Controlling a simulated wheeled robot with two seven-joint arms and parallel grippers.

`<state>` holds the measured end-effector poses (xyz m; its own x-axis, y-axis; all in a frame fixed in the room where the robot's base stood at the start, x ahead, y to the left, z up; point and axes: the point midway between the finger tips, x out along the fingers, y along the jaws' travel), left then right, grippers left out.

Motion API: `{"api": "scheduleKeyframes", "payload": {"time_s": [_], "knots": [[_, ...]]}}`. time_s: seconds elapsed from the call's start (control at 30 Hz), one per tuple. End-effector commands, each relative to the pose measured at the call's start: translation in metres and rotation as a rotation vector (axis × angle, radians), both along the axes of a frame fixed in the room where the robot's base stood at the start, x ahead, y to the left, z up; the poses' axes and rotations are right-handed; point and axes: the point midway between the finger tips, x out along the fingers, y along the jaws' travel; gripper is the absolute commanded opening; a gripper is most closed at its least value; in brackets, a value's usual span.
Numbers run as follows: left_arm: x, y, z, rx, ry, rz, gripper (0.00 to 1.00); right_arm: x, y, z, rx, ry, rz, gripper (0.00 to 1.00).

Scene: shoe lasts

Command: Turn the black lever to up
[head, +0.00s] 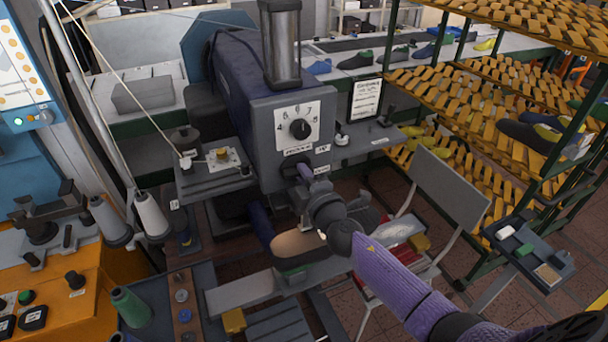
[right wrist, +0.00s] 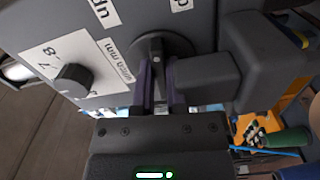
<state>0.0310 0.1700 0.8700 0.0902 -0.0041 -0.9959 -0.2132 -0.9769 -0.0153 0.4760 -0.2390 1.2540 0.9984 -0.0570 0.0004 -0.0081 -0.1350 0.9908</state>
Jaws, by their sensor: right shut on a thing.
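The black lever (right wrist: 157,48) sits on the front of the grey stitching machine (head: 262,112), below the dial plate. In the right wrist view its round hub shows just beyond my fingertips. My right gripper (right wrist: 158,88) is shut on the lever, with a purple-grey finger on each side. In the head view my right gripper (head: 303,176) reaches up to the machine front and hides most of the lever. Small white "up" and "dn" labels (head: 321,149) show beside it. My left gripper is not in view.
A black dial knob (head: 299,128) on a numbered white plate is just above the lever. A shoe last (head: 298,246) stands below my right wrist. A grey chair (head: 447,190) and a rack of yellow shelves (head: 490,90) stand to the right. Thread cones (head: 152,215) stand at left.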

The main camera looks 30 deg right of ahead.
Motion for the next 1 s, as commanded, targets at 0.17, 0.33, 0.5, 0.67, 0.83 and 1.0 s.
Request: {"api": "scheduleKeyframes", "payload": {"time_s": [0.17,0.33,0.5,0.67,0.83,1.0], "knots": [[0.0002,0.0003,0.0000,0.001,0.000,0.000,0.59,0.0000,-0.0001,0.0000,-0.013,0.001,0.000,0.00],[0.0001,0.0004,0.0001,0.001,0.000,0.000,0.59,0.0001,0.0000,0.0003,-0.076,0.004,0.000,0.00],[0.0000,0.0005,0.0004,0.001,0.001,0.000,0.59,0.0002,-0.0001,0.0010,-0.194,0.012,0.000,0.00],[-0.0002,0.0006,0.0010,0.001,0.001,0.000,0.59,0.0002,-0.0001,0.0020,-0.330,0.019,0.000,0.00],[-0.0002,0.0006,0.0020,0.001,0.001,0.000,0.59,0.0002,0.0003,0.0028,-0.468,0.028,0.000,0.00],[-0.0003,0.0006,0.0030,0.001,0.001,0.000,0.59,0.0003,0.0003,0.0035,-0.587,0.034,0.000,0.00]]}}
